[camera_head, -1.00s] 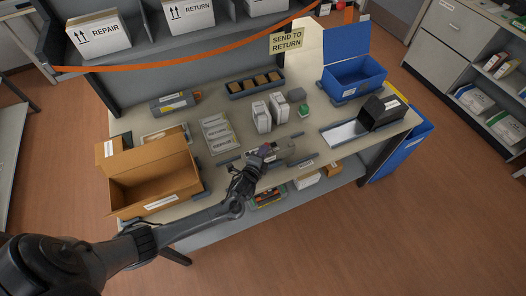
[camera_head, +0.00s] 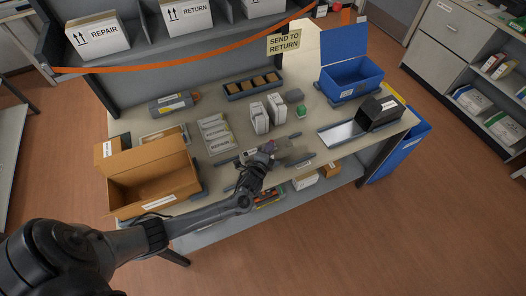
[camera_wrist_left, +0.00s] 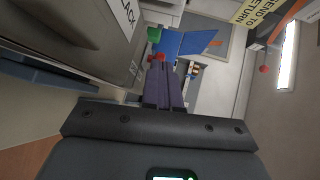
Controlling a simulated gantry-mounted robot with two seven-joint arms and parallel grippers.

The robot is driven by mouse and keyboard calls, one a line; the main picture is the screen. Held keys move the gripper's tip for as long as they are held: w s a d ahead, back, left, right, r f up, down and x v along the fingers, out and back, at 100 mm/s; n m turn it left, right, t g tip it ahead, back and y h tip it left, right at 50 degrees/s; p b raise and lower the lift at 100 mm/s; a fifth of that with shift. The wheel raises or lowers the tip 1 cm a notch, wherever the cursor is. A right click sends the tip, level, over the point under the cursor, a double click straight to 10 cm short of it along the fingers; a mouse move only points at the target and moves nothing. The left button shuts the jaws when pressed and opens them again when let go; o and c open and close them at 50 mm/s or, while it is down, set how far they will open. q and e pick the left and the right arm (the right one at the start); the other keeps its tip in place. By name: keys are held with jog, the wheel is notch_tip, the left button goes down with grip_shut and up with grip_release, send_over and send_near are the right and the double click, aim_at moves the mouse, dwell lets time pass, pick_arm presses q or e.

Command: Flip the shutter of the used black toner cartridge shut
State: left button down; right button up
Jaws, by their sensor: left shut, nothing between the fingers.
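A dark grey toner cartridge (camera_wrist_left: 75,40) with a label ending in "LACK" fills the upper left of the left wrist view, close beside my left fingers. In the head view, the grey cartridge (camera_head: 292,156) lies near the front middle of the table, partly hidden by my left gripper (camera_head: 266,149). The purple fingers (camera_wrist_left: 163,88) are shut with nothing between them. I cannot tell whether they touch the cartridge. The shutter cannot be made out clearly in either view. My right gripper is not in view.
An open cardboard box (camera_head: 150,185) stands at the left. White boxes (camera_head: 260,117), a small green object (camera_head: 300,111) and a blue bin (camera_head: 352,78) are behind the gripper. A black box (camera_head: 380,113) is at the right by a pale tray (camera_head: 341,134). Another cartridge (camera_head: 173,104) lies back left.

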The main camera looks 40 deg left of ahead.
pick_arm(q)
jog(key=shift+s+d+r+p, duration=0.25)
jog(key=shift+s+p, duration=0.1)
jog(key=shift+p, duration=0.1)
jog(key=p+v, duration=0.2)
jog(key=v, duration=1.1)
jog(key=shift+s+f, duration=0.1)
jog(key=shift+f, duration=0.1)
